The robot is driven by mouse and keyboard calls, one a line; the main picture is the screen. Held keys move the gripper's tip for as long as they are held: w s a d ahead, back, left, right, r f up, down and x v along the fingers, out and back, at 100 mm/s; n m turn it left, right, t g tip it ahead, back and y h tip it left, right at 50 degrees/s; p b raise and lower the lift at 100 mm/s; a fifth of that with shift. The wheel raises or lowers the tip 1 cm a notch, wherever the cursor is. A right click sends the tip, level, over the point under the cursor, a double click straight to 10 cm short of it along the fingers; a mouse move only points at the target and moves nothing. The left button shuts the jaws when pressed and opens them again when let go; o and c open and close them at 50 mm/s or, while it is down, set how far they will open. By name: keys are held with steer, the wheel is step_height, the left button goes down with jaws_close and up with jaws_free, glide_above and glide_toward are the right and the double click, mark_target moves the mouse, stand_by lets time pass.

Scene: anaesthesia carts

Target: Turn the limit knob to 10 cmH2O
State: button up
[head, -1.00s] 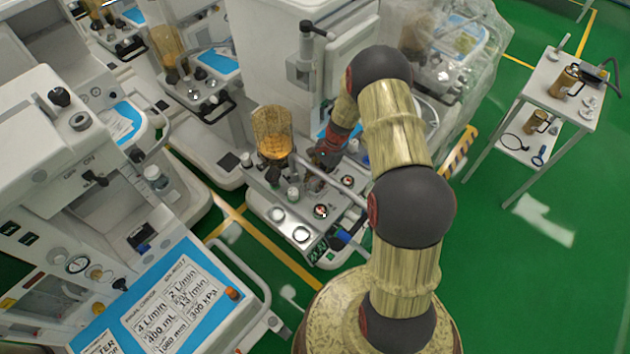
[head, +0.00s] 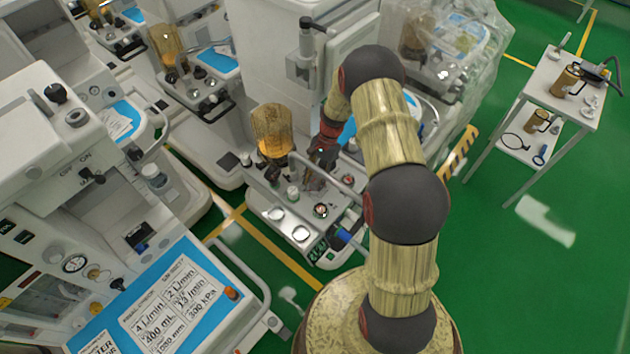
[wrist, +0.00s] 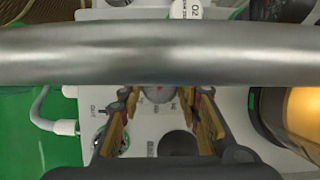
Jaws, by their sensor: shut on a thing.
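My gripper (head: 316,178) is low over the control panel of the middle cart (head: 262,222), beside an amber canister (head: 272,135). In the wrist view the two fingers of my gripper (wrist: 163,98) stand on either side of a small round grey knob (wrist: 158,93) and are shut on it. A thick metal bar (wrist: 160,52) crosses in front and hides part of the knob and the fingertips. The limit knob's scale and pointer are not readable. In the head view my gripper and arm hide the held knob.
A curved rail (head: 345,190) runs over the panel close to my gripper. In the wrist view a dark round part (wrist: 178,145) lies below the knob. A side table (head: 545,95) stands apart on the right.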

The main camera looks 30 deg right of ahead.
steer(key=shift+n+g+b, duration=0.3)
steer(key=shift+n+g, duration=0.2)
steer(key=shift+n, duration=0.7)
steer(key=shift+h, duration=0.3)
steer(key=o, duration=1.2)
steer(key=shift+c, duration=0.2)
